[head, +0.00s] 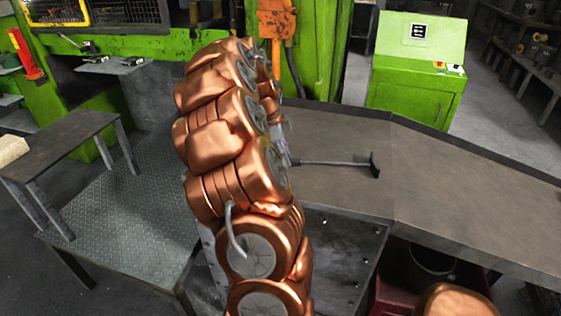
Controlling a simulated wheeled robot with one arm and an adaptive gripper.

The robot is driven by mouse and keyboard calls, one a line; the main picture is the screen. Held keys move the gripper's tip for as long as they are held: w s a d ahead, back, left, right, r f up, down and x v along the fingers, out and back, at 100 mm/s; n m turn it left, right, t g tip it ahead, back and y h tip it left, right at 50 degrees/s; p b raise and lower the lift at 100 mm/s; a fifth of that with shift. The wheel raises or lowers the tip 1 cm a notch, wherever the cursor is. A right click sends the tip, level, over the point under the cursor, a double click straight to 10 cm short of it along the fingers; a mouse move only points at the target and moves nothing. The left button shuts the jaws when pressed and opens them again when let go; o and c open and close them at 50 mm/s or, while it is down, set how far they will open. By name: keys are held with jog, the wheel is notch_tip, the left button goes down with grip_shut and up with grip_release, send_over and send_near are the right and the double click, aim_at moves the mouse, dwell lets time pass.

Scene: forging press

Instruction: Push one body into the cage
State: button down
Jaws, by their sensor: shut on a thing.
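My copper-coloured arm rises through the middle of the head view and largely hides my gripper (283,150). The gripper is shut on a grey rod tool (335,163) with a short crossbar at its far end. The rod points right, over the grey-brown worktable (450,190); I cannot tell whether it touches the top. A mesh cage (110,10) with a dark frame is partly in view at the top left, beside a yellow-framed mesh panel. I cannot make out any body for certain.
A green control cabinet (415,75) stands behind the table. A metal bench (65,145) stands at the left by a chequered steel platform (130,215). A green press frame (50,90) fills the back left. The table's right part is clear.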

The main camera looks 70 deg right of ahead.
jog(key=shift+r, duration=0.1)
notch_tip(320, 180, up, 10)
jog(key=p, duration=0.3)
dwell(1.0)
